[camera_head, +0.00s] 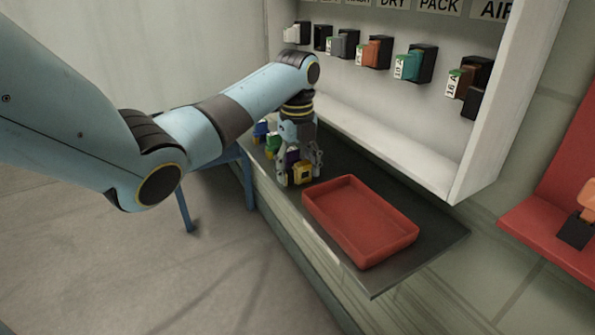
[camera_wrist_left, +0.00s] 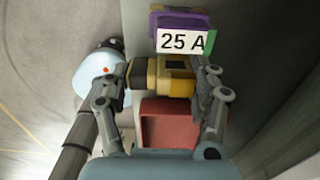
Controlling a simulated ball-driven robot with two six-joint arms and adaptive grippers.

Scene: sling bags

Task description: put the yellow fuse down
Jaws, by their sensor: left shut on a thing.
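My left gripper (camera_head: 300,170) is shut on the yellow fuse (camera_head: 303,175), just left of the red tray in the head view. In the left wrist view the yellow fuse (camera_wrist_left: 178,77) sits between the two fingers, and a white "25 A" label (camera_wrist_left: 182,41) shows above it. I cannot tell whether the fuse touches the dark shelf (camera_head: 425,262). The red tray (camera_head: 365,222) lies on that shelf and looks empty. My right gripper is not in view.
Green (camera_head: 272,143) and blue (camera_head: 260,129) fuses stand on the shelf beyond my gripper. A purple fuse (camera_wrist_left: 180,20) shows near the label. Several labelled fuses, including a teal one (camera_head: 414,64), are in the white wall panel. A red surface (camera_head: 550,235) is at right.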

